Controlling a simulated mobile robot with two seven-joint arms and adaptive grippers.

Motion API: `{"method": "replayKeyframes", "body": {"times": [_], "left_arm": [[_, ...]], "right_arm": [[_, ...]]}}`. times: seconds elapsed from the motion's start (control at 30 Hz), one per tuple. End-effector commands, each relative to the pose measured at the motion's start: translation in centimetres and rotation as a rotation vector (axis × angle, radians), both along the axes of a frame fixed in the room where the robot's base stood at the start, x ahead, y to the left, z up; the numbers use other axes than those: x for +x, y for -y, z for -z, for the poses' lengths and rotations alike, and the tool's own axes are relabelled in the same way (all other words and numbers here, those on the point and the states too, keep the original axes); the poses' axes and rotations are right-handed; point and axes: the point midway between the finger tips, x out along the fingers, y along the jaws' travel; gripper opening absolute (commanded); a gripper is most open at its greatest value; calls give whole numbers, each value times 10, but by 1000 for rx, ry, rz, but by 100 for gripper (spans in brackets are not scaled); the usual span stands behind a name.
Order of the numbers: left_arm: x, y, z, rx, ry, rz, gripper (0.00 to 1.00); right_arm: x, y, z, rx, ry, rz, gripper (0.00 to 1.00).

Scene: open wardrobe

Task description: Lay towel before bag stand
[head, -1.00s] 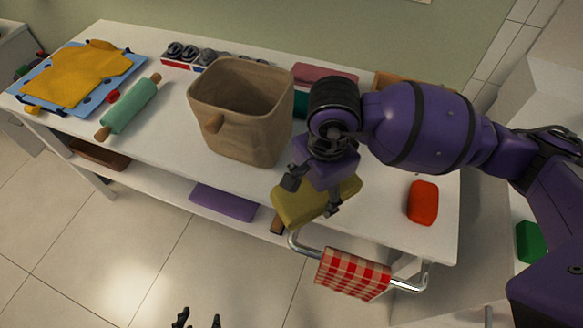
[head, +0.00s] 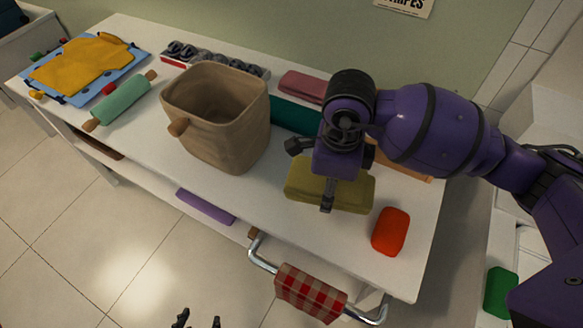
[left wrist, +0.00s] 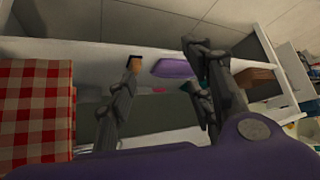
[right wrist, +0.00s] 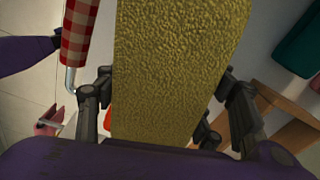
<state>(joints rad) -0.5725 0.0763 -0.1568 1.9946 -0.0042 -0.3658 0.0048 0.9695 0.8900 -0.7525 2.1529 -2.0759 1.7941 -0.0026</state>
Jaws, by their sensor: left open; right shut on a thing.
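An olive-yellow folded towel (head: 345,192) is in my right gripper (head: 312,178), over the front right part of the white table. It also fills the middle of the right wrist view (right wrist: 180,70), between the fingers. I cannot tell whether its underside touches the table. A beige, bag-shaped stand (head: 240,140) with an open top and a round knob stands upright on the table, left of the towel and apart from it. My left gripper (head: 196,320) is open and empty at the bottom edge of the head view, in front of the table; its fingers show apart in the left wrist view (left wrist: 165,95).
A red block (head: 391,231) lies right of the towel. A red checked cloth (head: 308,292) hangs on the metal front rail (head: 262,262). A teal item (head: 290,115) and a pink item (head: 303,86) lie behind. A green rolling pin (head: 122,100) lies left. A purple item (head: 205,206) is on the lower shelf.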

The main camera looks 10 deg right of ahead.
Motion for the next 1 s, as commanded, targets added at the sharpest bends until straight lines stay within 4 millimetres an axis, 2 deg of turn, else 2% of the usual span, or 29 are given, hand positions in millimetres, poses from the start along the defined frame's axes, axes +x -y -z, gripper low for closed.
{"method": "replayKeyframes", "body": {"times": [0.2, 0.47, 0.73, 1.0], "left_arm": [[1, 1, -1, -1, 4, -1, 48], [-3, -3, 5, 7, -6, 3, 48], [-14, -1, 24, 8, -35, 7, 48], [-15, 1, 42, 8, -47, 16, 48]], "right_arm": [[1, 6, 1, 3, -10, 208, 48], [1, 6, 9, 5, -17, 253, 48], [-1, 6, 36, 6, -21, 249, 48], [0, 6, 66, 6, -20, 248, 48]]}}
